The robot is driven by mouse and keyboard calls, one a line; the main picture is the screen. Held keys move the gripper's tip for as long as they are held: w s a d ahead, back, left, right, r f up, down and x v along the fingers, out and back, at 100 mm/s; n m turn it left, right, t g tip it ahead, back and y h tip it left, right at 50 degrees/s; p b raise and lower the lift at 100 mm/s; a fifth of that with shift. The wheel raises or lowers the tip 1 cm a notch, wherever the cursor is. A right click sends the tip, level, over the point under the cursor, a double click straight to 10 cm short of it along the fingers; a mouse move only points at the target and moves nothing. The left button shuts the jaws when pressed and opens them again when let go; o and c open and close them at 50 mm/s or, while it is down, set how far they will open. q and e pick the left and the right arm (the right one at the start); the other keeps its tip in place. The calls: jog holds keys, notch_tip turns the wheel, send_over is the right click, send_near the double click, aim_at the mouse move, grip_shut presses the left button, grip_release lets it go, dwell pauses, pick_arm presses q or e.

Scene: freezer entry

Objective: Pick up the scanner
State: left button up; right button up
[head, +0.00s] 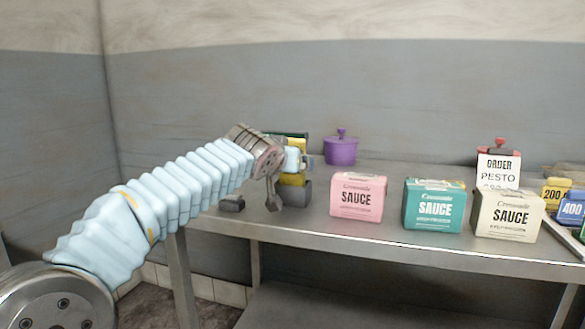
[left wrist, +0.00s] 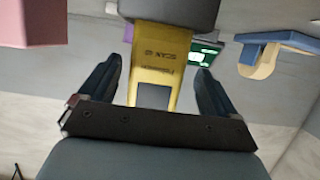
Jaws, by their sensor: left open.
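The scanner (head: 293,179) is yellow with a dark grey block at its foot. It stands at the left part of the metal table, partly hidden behind my left arm's end. In the left wrist view the scanner (left wrist: 158,62) shows its yellow body with "SCAN" lettering and a dark grey end at the top of the picture. My left gripper (left wrist: 162,68) is open, with one finger on each side of the yellow body. I cannot tell whether either finger touches it. In the head view a finger of the left gripper (head: 272,197) hangs just left of the scanner. My right gripper is out of view.
Pink (head: 357,197), teal (head: 434,206) and cream (head: 508,214) sauce boxes stand to the right. A purple pot (head: 341,149) is behind. A small dark object (head: 232,203) lies near the left edge. A blue and tan item (left wrist: 270,52) shows at right in the wrist view.

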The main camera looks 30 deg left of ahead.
pick_arm(q)
jog(key=x, duration=0.4)
jog(key=shift+w+d+p, duration=0.15)
jog(key=shift+p, duration=0.2)
jog(key=c, duration=1.2)
